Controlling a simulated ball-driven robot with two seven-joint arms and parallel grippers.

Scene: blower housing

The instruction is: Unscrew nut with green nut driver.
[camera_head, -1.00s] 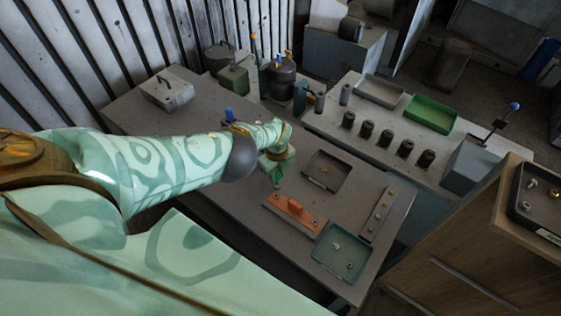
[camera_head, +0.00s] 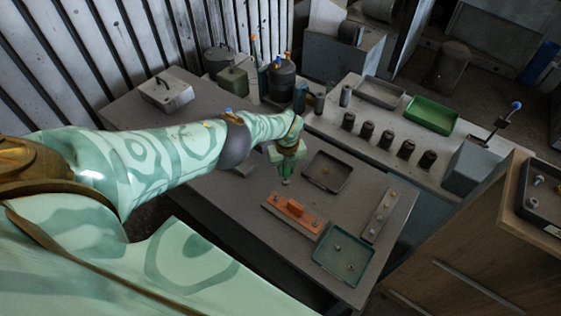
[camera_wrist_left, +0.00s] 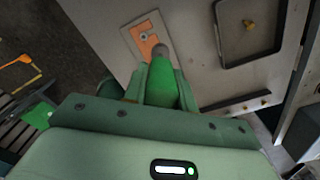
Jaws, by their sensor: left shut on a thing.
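My left gripper (camera_head: 286,178) is over the table just above and left of the orange part in the head view. In the left wrist view, the gripper (camera_wrist_left: 160,95) is shut on the green nut driver (camera_wrist_left: 161,83). The driver's grey socket end (camera_wrist_left: 160,51) points toward the orange part (camera_wrist_left: 150,44). A small grey nut or stud (camera_wrist_left: 144,37) shows on that part, beside the socket in the picture; I cannot tell whether they touch. In the head view the orange part (camera_head: 284,206) lies on a pale plate with a raised orange block. My right gripper is out of view.
A dark tray (camera_head: 343,187) lies behind the orange part, and a green tray (camera_head: 318,264) lies in front with small hardware. A grey strip with fasteners (camera_head: 379,216) is on the right. A grey box (camera_head: 166,95) stands at the table's far left.

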